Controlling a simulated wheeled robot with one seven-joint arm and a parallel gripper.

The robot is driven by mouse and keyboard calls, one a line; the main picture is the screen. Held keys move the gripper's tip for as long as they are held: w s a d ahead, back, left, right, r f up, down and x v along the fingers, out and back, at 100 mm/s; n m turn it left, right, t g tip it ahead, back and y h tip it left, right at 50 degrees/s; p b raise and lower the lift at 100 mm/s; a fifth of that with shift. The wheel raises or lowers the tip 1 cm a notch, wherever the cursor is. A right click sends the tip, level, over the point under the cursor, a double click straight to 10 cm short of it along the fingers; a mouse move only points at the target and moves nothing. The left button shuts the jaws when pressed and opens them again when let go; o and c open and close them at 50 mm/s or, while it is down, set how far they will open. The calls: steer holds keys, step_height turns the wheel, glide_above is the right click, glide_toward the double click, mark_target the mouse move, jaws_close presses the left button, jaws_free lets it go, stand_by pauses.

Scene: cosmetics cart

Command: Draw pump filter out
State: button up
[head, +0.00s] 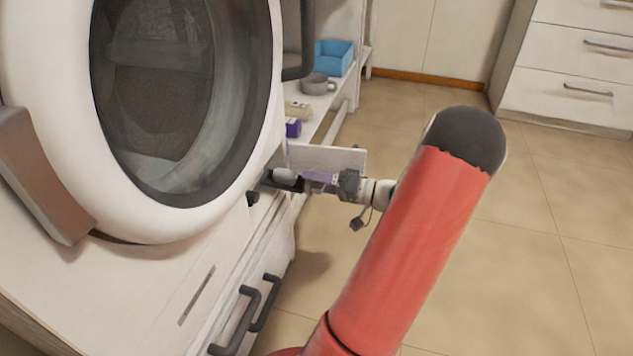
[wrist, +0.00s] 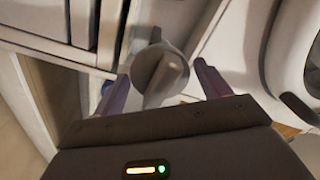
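The pump filter (head: 285,176) is a grey round cap at the low front of the white washing machine (head: 148,226). In the wrist view, the filter (wrist: 158,72) shows a round face with a raised grip bar. My gripper (head: 308,181) is in front of it, reaching in from the right. In the wrist view, the two purple fingers of my gripper (wrist: 160,74) are spread, one on each side of the cap, with gaps visible beside it. The filter's inner part is hidden.
A white flap (head: 338,158) stands out beside the filter. Dark handles (head: 248,315) stick out from the drawers below the machine. A shelf with a blue bin (head: 334,57) and a grey cup (head: 317,84) stands behind. The tiled floor on the right is clear.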

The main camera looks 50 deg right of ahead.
steer(key=v, duration=0.8)
stand_by(0.7)
